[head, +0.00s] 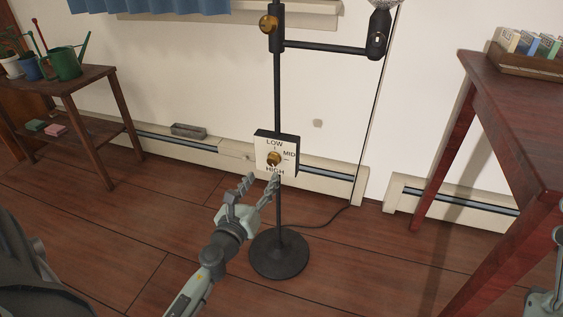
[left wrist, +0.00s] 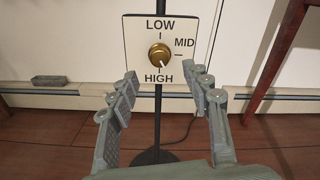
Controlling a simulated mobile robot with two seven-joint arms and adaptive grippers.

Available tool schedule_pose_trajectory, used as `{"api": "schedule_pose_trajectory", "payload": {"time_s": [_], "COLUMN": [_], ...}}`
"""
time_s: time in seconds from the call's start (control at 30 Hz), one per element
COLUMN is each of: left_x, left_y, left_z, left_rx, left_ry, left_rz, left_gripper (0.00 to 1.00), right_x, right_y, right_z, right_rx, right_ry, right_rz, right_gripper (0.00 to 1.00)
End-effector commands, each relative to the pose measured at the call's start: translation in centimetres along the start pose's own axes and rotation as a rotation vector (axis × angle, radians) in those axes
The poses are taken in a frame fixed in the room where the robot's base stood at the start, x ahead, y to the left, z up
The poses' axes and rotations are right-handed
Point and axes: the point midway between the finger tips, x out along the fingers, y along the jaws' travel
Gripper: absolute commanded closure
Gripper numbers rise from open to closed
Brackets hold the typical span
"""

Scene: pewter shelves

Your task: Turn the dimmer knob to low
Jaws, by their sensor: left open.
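The dimmer knob (head: 274,158) is a round brass knob on a white plate (head: 262,147) of a black box fixed to a dark floor-lamp pole (head: 277,95). The plate reads LOW at the top, MID at the right and HIGH at the bottom. In the left wrist view the knob (left wrist: 159,55) has a pale mark low on its face, toward HIGH and slightly right. My left gripper (head: 262,182) is open and empty, just in front of and below the plate. In the left wrist view its fingers (left wrist: 160,85) flank the pole below the knob, apart from it.
The round lamp base (head: 279,255) stands on the wood floor, with a cord running right. A baseboard heater (head: 330,181) runs behind. A red-brown table (head: 520,120) stands at right, and a plant shelf (head: 85,80) at left. Floor around the base is clear.

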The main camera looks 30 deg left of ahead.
Motion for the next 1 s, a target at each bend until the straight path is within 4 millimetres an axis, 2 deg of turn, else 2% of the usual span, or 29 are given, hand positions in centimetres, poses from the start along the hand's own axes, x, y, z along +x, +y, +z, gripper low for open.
{"api": "schedule_pose_trajectory", "payload": {"time_s": [0.4,0.57,0.8,0.83,1.0], "left_x": [6.2,7.2,7.3,7.2,7.2], "left_y": [0.0,0.1,0.1,0.1,0.1], "left_z": [0.2,0.1,0.1,0.1,0.1], "left_rx": [0.000,0.000,-0.001,-0.001,-0.001], "left_ry": [-0.001,0.000,0.000,0.000,0.000], "left_rz": [0.001,0.002,0.002,0.002,0.002], "left_gripper": [0.51,0.51,0.51,0.53,0.74], "right_x": [0.3,0.2,0.2,0.2,0.2], "right_y": [-0.3,-0.4,-0.4,-0.4,-0.3], "right_z": [2.6,2.9,3.0,3.0,3.0], "right_rx": [0.010,0.011,0.011,0.011,0.010], "right_ry": [-0.174,-0.193,-0.195,-0.195,-0.195], "right_rz": [-0.002,-0.002,-0.002,-0.002,-0.002], "right_gripper": [0.60,0.60,0.60,0.60,0.60]}}
